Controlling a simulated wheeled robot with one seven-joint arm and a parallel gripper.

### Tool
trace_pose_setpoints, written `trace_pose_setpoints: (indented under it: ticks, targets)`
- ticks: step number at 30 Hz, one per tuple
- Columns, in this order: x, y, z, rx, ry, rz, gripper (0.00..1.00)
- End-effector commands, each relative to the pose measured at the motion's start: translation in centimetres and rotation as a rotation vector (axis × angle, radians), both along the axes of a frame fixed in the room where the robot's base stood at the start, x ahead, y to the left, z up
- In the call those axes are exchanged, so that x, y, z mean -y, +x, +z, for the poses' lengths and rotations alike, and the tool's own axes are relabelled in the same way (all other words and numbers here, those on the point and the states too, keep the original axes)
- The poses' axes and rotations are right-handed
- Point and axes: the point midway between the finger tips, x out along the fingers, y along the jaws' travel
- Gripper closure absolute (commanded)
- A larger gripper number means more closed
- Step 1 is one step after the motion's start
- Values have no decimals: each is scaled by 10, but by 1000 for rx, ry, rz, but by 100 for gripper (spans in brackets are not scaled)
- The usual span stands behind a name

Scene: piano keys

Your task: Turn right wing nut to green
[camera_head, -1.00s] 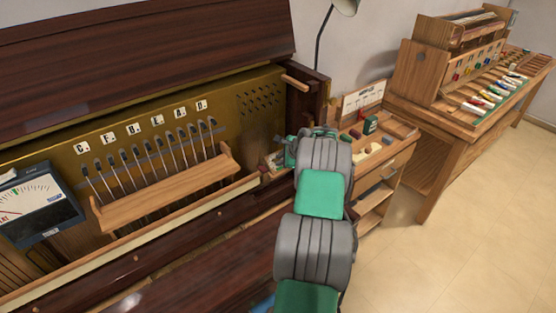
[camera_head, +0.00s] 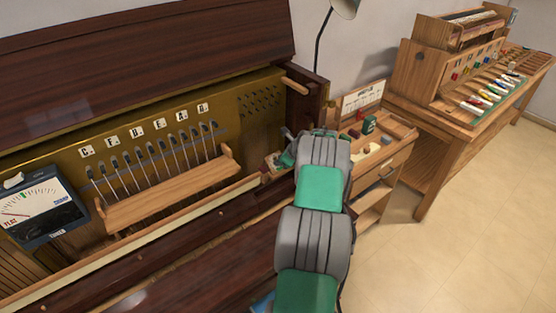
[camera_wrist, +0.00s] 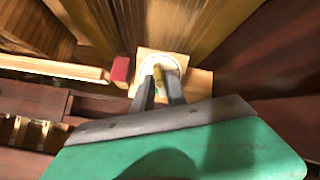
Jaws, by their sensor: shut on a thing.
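The wing nut (camera_wrist: 158,73) is a small yellowish piece in the middle of a round white dial (camera_wrist: 173,62) in the wrist view. The dial sits on a light wooden block (camera_wrist: 200,80). My gripper (camera_wrist: 160,86) is over the dial, with its two grey fingers closed on either side of the wing nut. The fingers hide part of the dial, so I cannot tell which mark the nut points to.
A red block (camera_wrist: 120,70) stands just left of the dial. A tuning meter (camera_head: 38,205) stands at the left of the piano, its needle toward the left. A wooden hammer rail (camera_head: 165,190) lies before the pins. A small bench (camera_head: 385,160) with loose items stands right.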

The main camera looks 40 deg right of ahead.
Motion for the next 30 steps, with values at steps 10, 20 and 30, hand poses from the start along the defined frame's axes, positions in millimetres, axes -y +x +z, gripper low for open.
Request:
trace_pose_setpoints:
  ticks: [10,20,30]
  targets:
    - [-1,-1,0,3,56,-64,100]
    - [-1,-1,-2,21,216,-257,72]
    - [0,0,-1,22,213,-255,58]
